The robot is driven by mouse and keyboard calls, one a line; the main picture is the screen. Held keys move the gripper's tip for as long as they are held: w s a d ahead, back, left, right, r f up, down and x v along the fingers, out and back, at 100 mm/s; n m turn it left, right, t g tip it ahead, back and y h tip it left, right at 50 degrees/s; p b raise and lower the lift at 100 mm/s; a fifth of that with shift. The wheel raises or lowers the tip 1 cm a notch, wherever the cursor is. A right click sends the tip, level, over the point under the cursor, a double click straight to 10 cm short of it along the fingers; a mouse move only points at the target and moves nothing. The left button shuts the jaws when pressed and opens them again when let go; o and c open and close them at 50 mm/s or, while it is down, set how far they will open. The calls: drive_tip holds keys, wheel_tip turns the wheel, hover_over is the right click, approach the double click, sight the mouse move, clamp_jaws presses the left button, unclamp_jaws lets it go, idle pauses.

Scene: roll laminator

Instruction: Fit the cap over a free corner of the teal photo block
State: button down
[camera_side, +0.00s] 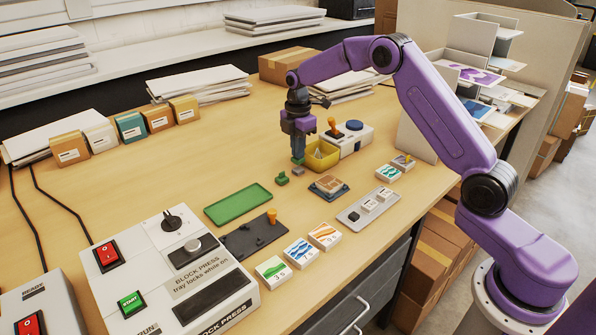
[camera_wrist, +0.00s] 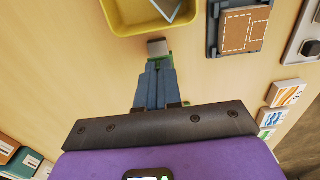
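The teal photo block (camera_side: 388,173), a white block with a teal wave picture, lies on the table right of the brown-topped block. My gripper (camera_side: 298,158) points down left of the yellow tray, low over the table. Its blue fingers are close together, and a small green piece, apparently a cap (camera_side: 298,162), shows at their tips. In the wrist view my gripper (camera_wrist: 158,66) hides most of it; only a green edge shows. A second green piece (camera_side: 282,178) lies on the table. A small grey piece (camera_side: 297,171) lies just beyond the fingertips. The teal block is apart from my gripper.
A yellow tray (camera_side: 321,156) stands close to my gripper, with a white and blue machine behind it. A brown-topped block (camera_side: 328,184) sits on a blue fixture. A grey plate (camera_side: 368,205) holds small blocks. A green tray (camera_side: 238,205) lies left; bare table is between.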

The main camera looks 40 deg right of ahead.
wheel_tip(320, 180, up, 9)
hover_over(390, 175)
drive_tip(key=shift+a+f, duration=0.1)
drive_tip(key=shift+f, duration=5.7)
drive_tip(key=shift+f, duration=0.35)
